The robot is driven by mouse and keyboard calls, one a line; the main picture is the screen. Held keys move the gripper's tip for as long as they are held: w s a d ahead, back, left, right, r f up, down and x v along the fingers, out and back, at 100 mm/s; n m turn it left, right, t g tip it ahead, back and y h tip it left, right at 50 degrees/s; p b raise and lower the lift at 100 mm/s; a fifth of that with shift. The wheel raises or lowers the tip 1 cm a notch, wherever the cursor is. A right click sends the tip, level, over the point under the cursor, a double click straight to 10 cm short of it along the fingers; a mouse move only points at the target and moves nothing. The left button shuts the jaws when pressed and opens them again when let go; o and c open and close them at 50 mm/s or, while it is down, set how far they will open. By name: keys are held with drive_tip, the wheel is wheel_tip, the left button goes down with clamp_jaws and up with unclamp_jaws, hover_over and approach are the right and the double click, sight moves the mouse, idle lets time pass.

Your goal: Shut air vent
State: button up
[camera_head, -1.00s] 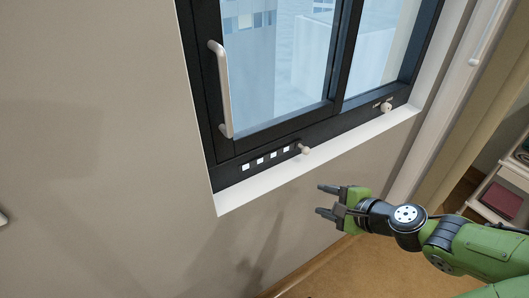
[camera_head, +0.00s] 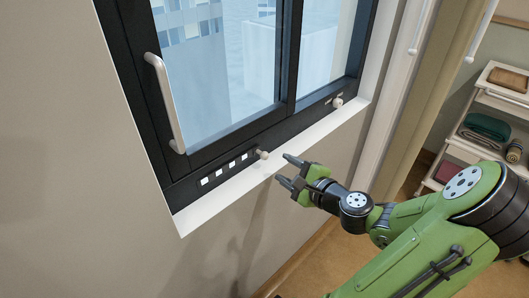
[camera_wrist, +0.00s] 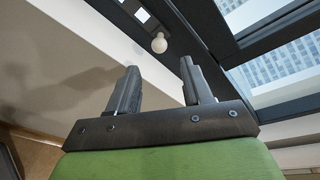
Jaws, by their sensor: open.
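The air vent (camera_head: 226,172) is a dark strip along the bottom of the window frame, with a row of several white squares. A pale round knob (camera_head: 263,154) sticks out at the right end of that row. My gripper (camera_head: 284,169) is open and empty, just right of and below this knob, with its fingers towards the window. In the wrist view the knob (camera_wrist: 159,43) shows beyond the gap between my two fingertips (camera_wrist: 160,66), apart from both. One white square (camera_wrist: 142,15) shows up and left of it.
A second pale knob (camera_head: 337,102) sits farther right on the frame. A white handle (camera_head: 166,103) stands on the window's left side. The white sill (camera_head: 210,205) runs below the vent. A shelf cart (camera_head: 488,98) with folded cloths stands at the far right. The left wall is bare.

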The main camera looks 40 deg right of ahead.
sight(267, 158)
drive_tip(key=p+x, duration=0.1)
drive_tip(key=x, duration=0.9)
drive_tip(key=shift+w+f, duration=0.1)
drive_tip(key=shift+c, duration=0.3)
drive_tip(key=shift+f, duration=0.1)
clamp_jaws()
